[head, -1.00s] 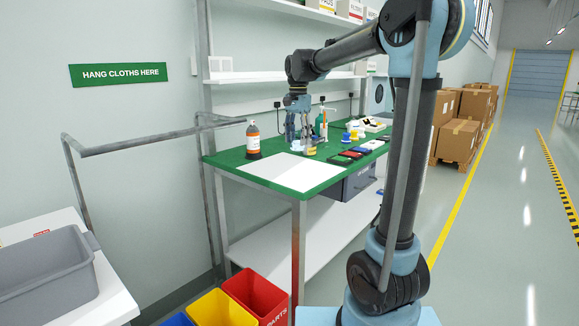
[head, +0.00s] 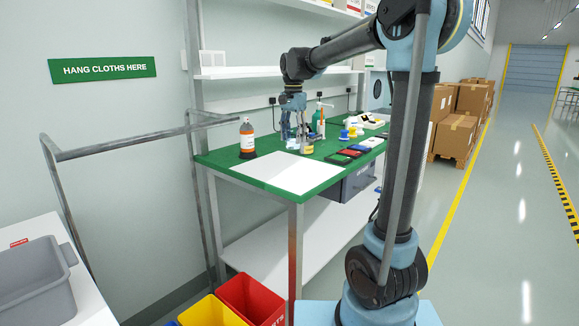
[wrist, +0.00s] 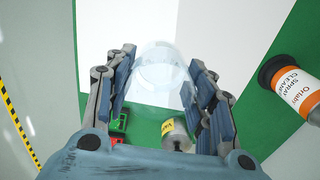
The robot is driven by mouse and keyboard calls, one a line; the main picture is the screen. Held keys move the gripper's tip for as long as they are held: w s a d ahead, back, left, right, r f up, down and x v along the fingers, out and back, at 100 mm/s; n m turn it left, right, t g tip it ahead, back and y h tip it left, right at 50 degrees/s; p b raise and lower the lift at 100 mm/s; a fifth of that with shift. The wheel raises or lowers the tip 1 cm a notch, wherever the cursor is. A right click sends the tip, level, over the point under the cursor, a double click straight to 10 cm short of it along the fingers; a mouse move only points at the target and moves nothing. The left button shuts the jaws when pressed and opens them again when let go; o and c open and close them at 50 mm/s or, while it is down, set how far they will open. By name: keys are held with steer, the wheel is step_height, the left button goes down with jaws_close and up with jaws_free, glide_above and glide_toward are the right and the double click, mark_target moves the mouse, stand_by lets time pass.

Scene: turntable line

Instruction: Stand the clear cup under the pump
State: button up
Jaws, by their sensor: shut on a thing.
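The clear cup (wrist: 158,72) is see-through and pale, and it sits between my fingers in the wrist view. My gripper (wrist: 161,62) is shut on it, with a finger on each side. In the head view my gripper (head: 295,140) is low over the green table, and the cup there is too small to make out clearly. I cannot tell whether the cup touches the table. A green pump bottle (head: 319,122) with a pale nozzle stands behind and to the right of my gripper.
An orange-labelled spray bottle (head: 247,140) stands to the left; it shows in the wrist view (wrist: 296,86). A yellow-labelled container (wrist: 175,134) is close to my gripper. A white sheet (head: 272,172) leaves clear room in front.

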steer(key=shift+f, duration=4.4)
steer(key=shift+f, duration=0.1)
steer(key=o, duration=1.1)
